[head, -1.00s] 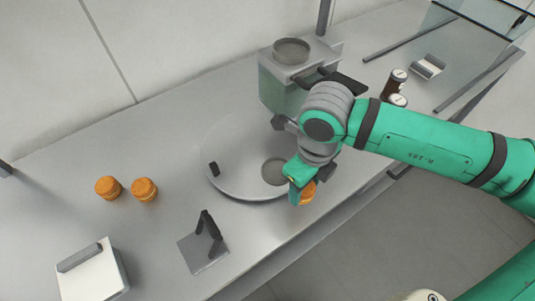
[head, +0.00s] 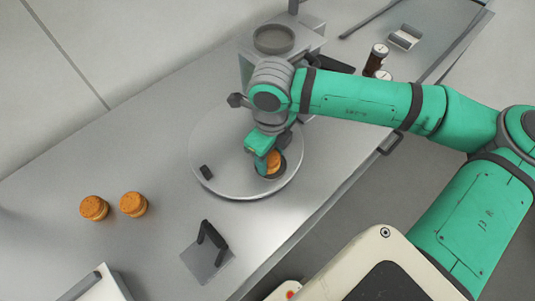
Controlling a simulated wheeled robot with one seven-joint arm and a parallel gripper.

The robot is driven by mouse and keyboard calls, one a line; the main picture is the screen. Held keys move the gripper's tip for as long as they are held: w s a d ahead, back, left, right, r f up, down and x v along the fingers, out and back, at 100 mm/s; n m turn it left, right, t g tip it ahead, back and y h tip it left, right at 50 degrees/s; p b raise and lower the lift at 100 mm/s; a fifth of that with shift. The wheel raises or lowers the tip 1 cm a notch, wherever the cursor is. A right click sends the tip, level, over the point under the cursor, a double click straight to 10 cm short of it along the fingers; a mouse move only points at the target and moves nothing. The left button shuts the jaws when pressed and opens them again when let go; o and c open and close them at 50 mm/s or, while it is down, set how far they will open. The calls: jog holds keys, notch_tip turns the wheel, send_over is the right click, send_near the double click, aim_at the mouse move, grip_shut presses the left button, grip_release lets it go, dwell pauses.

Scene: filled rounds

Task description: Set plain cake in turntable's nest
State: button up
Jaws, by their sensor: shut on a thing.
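The turntable (head: 225,166) is a round grey disc on the steel counter, with a small black block near its left rim. Its nest (head: 264,176) is a dark round recess at the disc's front right, mostly covered by my gripper and the cake. My gripper (head: 266,163) is shut on an orange-brown cake (head: 273,161) and holds it over the nest. I cannot tell whether the cake touches the nest's floor. Two more orange-brown cakes, a left one (head: 94,208) and a right one (head: 133,204), stand on the counter left of the turntable.
A grey machine with a round top (head: 273,39) stands behind the turntable. A dark upright bracket on a plate (head: 208,255) stands in front. Dark jars (head: 376,58) stand at the back right. The counter between cakes and turntable is clear.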

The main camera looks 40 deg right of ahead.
aim_at(273, 157)
jog(key=shift+s+d+f, duration=0.15)
jog(key=shift+s+d, duration=0.1)
jog(key=shift+s, duration=0.1)
jog(key=o, duration=0.7)
jog(key=shift+w+a, duration=0.1)
jog(key=shift+w, duration=0.05)
notch_tip(273, 157, up, 12)
dwell(0.6)
